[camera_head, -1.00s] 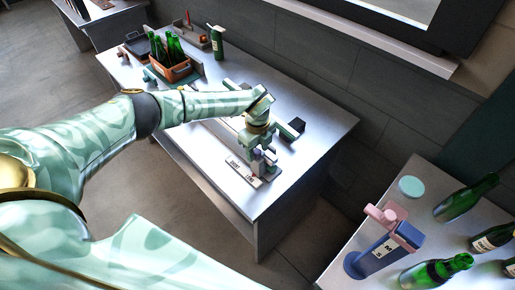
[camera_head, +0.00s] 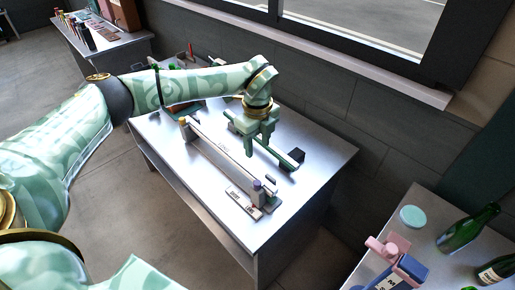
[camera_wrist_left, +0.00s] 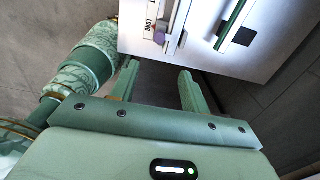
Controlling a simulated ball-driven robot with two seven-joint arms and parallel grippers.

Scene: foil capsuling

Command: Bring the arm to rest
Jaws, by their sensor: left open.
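My left arm reaches in from the left in the head view. Its left gripper (camera_head: 257,148) hangs above the steel table (camera_head: 185,165), pointing down, with its fingers apart and nothing seen between them. In the left wrist view, the open fingers (camera_wrist_left: 158,72) point towards the table's edge, with bare space between them. My right gripper is in neither view.
A long rail fixture (camera_head: 220,152) with a purple-topped post (camera_head: 257,186) lies below the gripper. Behind it are a green bar and black block (camera_head: 296,156). A right-hand table holds green bottles (camera_head: 468,228) and a pink-and-blue device (camera_head: 398,268).

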